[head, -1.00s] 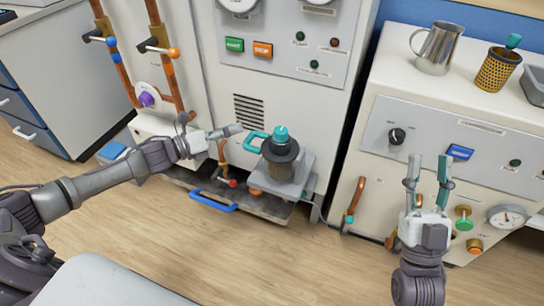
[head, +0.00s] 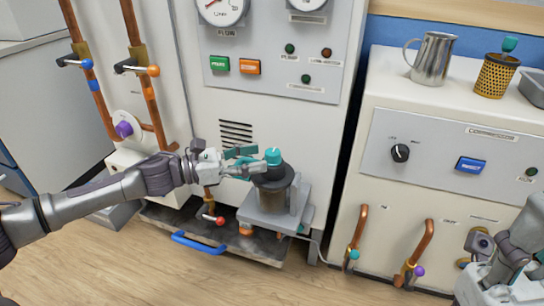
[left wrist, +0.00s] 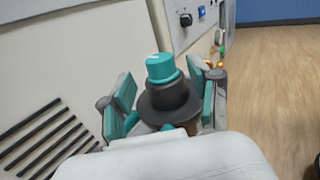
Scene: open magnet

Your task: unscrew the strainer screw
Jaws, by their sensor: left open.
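The strainer is a dark round housing with a wide black cap. Its teal screw knob (head: 272,156) stands upright on top, in the head view. The knob also shows in the left wrist view (left wrist: 161,68), with the black cap (left wrist: 168,101) below it. My left gripper (head: 247,162) is at the left side of the cap, its jaws open. In the left wrist view its teal-padded fingers (left wrist: 163,97) stand on either side of the cap.
The housing stands on a grey bracket (head: 265,222) above a drip tray with a blue handle (head: 199,243). Copper pipes with valves (head: 139,68) rise at left. A second cabinet (head: 385,200) stands at right, carrying a metal jug (head: 433,58) and a yellow mesh basket (head: 497,76).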

